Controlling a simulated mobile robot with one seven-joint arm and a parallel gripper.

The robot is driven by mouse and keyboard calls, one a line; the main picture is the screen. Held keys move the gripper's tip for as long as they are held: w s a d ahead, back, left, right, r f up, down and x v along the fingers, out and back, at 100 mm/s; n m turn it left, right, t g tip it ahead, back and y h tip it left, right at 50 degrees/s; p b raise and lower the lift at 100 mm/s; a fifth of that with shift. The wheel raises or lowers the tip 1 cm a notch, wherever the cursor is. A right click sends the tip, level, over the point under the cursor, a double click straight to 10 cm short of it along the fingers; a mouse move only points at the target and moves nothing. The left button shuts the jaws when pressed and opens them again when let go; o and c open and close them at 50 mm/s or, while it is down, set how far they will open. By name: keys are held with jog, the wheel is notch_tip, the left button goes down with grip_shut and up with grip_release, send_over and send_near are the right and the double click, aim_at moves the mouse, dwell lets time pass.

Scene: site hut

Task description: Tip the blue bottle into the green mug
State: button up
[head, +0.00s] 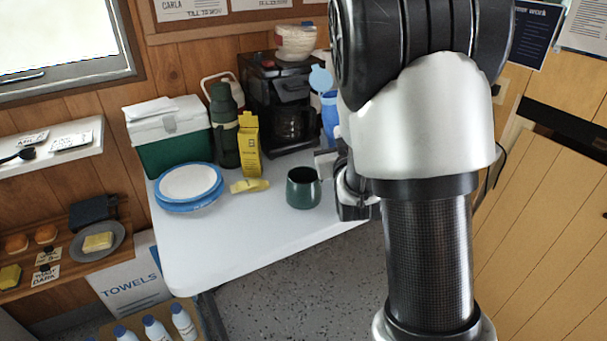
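The dark green mug (303,190) stands upright near the right end of the white table. The blue bottle (329,118) stands behind it, to the right of the coffee maker, with a light blue round lid part (320,79) at its top. My arm hides the bottle's right side, and my gripper is in front of its lower part. My gripper (338,180) is just right of the mug, partly hidden behind my forearm. Its fingers show only in part, so I cannot tell whether they are open or touch anything.
The white table (230,250) is clear in front of the mug. Left of it are a yellow carton (249,145), yellow item (249,186), stacked plates (188,185), green flask (224,130) and cooler (170,135). The black coffee maker (272,90) stands behind.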

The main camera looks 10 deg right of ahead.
jog(key=shift+a+f+n+p, duration=0.15)
jog(key=shift+f+n+p, duration=0.05)
jog(key=shift+n+p, duration=0.7)
jog(key=f, duration=0.1)
jog(key=f+n, duration=0.1)
jog(key=n+p, duration=0.1)
jog(key=shift+w+a+f+g, duration=0.15)
jog(key=shift+a+f+g, duration=0.15)
jog(key=shift+f, duration=0.1)
jog(key=shift+d+f+n+h, duration=0.2)
jog(key=shift+f+n+h, duration=0.1)
jog(key=shift+f+n, duration=0.85)
jog(key=shift+d+f+n+p, duration=0.25)
jog(key=shift+n+p, duration=0.2)
jog(key=shift+p, duration=0.35)
jog(key=shift+s+d+f+n+g+p, duration=0.15)
jog(key=shift+f+n+p, duration=0.2)
jog(key=shift+n, duration=0.2)
jog(key=shift+s+d+f+n+g+p, duration=0.15)
jog(key=shift+f+n+p, duration=0.1)
jog(key=shift+f+n, duration=0.25)
jog(key=shift+w+r+n+p, duration=0.1)
jog(key=shift+r+n+p, duration=0.15)
jog(key=shift+p, duration=0.1)
jog(key=shift+d+f+n+p, duration=0.1)
jog(key=shift+f+n+p, duration=0.05)
jog(key=shift+n+p, duration=0.3)
jog(key=shift+d+r+n+h, duration=0.1)
jog(key=shift+r+n+h, duration=0.15)
jog(key=shift+n+h, duration=0.1)
